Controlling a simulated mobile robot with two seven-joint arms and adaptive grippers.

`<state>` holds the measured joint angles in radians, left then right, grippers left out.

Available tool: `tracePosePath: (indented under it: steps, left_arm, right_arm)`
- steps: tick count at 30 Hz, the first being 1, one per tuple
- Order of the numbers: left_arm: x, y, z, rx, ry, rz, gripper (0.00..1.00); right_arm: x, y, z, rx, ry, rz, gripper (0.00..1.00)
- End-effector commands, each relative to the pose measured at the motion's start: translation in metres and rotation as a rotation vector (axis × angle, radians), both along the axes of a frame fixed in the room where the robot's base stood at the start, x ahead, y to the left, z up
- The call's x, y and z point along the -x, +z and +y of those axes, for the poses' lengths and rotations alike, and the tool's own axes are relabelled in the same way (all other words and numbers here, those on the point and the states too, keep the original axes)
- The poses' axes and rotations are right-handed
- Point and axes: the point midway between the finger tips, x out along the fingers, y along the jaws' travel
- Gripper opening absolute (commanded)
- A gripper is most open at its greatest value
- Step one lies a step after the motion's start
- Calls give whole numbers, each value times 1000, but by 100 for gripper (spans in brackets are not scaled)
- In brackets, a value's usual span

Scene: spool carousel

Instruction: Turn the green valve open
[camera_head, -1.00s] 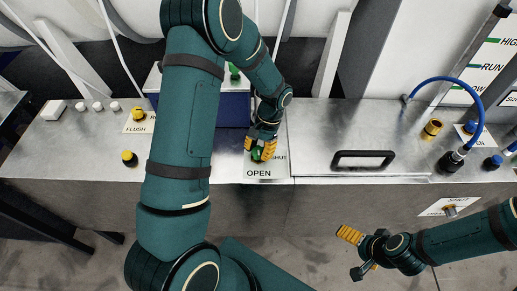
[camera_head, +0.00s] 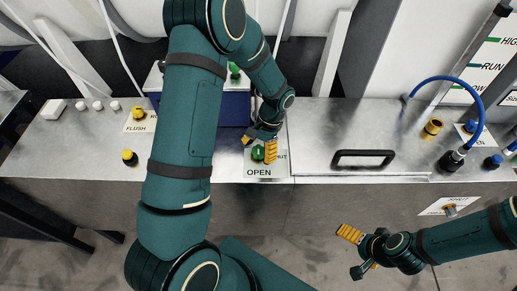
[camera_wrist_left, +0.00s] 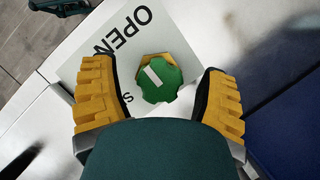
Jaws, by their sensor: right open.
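The green valve (camera_head: 257,153) is a small lobed knob with a white bar on top, on a white plate (camera_head: 259,171) marked OPEN and SHUT. In the left wrist view the valve (camera_wrist_left: 158,80) shows with a yellow piece behind it, and its bar slants toward the OPEN lettering. My left gripper (camera_head: 259,147) is open over the valve. In the wrist view its yellow fingers (camera_wrist_left: 158,97) stand on either side of the knob, with a gap on each side. My right gripper (camera_head: 355,254) is open and empty, in front of the counter at the lower right.
A hatch with a black handle (camera_head: 363,159) lies right of the plate. A blue box (camera_head: 234,108) stands behind the valve. A yellow knob (camera_head: 129,157) and the FLUSH plate (camera_head: 136,128) are at left. A blue hose (camera_head: 440,80) arches at right.

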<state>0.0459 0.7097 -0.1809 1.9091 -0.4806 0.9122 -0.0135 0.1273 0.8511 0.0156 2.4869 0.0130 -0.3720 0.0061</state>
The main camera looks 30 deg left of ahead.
Motion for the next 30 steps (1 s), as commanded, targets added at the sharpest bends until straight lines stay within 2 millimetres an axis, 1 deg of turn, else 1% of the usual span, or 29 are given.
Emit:
tracePosePath:
  steps: [7,11,14,21,24,30]
  left_arm:
    - [-2,2,0,0,1,-4,74]
    - [-7,13,-1,-1,0,-8,74]
    - [-13,29,-3,-1,0,-10,74]
    - [-32,75,-8,0,0,-7,74]
    - [-37,90,-9,0,1,-5,74]
    - [-44,108,-11,0,0,-3,74]
  right_arm:
    - [0,0,0,0,0,0,100]
    - [0,0,0,0,0,0,100]
    - [0,0,0,0,0,0,100]
    - [0,0,0,0,0,0,100]
    - [0,0,0,0,0,0,100]
    - [0,0,0,0,0,0,100]
